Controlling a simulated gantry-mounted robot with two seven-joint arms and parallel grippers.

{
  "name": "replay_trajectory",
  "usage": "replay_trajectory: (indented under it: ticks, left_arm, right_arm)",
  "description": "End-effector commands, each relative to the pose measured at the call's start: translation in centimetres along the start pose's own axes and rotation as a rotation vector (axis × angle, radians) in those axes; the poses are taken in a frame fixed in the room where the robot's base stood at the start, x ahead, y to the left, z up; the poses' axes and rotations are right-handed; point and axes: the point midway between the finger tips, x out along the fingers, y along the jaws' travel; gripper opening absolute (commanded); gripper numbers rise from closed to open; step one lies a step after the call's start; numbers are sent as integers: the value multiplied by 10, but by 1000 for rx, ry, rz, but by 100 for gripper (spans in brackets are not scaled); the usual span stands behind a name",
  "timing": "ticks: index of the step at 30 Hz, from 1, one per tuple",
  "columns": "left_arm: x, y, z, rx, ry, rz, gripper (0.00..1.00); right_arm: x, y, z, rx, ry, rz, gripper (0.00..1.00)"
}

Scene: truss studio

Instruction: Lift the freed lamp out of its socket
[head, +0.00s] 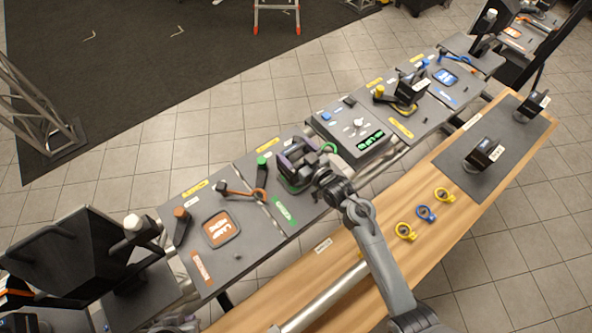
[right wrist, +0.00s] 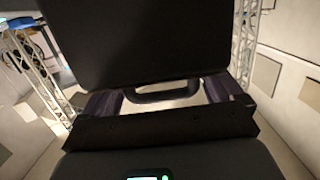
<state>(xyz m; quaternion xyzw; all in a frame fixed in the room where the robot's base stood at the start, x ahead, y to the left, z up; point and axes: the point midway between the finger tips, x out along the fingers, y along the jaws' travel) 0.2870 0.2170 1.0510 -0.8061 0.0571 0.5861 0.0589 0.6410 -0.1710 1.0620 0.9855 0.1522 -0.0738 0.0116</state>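A dark lamp (head: 293,170) stands over a green-edged socket on the bench of panels. My right gripper (head: 297,158), with purple fingers, is at this lamp. In the right wrist view the lamp's broad black body (right wrist: 150,40) fills the top, with a dark looped handle (right wrist: 166,95) below it. The purple fingers of my right gripper (right wrist: 164,97) stand apart, one at each end of the handle. I cannot tell whether they press on it. The lamp's seat in the socket is mostly hidden by the gripper. My left gripper is not in view.
An orange-edged pad (head: 221,229) lies left of the lamp, beside a dark lever with an orange knob. A control panel (head: 350,127) with a green display is to the right. Blue and yellow rings (head: 425,213) lie on the wooden counter (head: 470,225). Two dark lamps stand on a grey mat (head: 505,131).

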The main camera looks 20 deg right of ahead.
Motion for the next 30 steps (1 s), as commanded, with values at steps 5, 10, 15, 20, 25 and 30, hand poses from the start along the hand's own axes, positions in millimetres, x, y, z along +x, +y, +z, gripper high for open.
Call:
replay_trajectory:
  ticks: [5, 10, 15, 20, 25, 30]
  left_arm:
    - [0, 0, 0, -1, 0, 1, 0]
    - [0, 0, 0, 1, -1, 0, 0]
    - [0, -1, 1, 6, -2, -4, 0]
    - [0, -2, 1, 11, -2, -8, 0]
    - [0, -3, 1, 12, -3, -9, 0]
    - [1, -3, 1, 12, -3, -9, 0]
  right_arm:
    - [0, 0, 0, 0, 0, 0, 65]
    - [0, 0, 0, 0, -1, 0, 39]
    - [0, 0, 0, 0, -1, 0, 13]
    - [0, 0, -3, -1, 6, 1, 2]
    - [0, 0, -3, -1, 6, 0, 2]
    - [0, 0, -7, -2, 6, 0, 2]
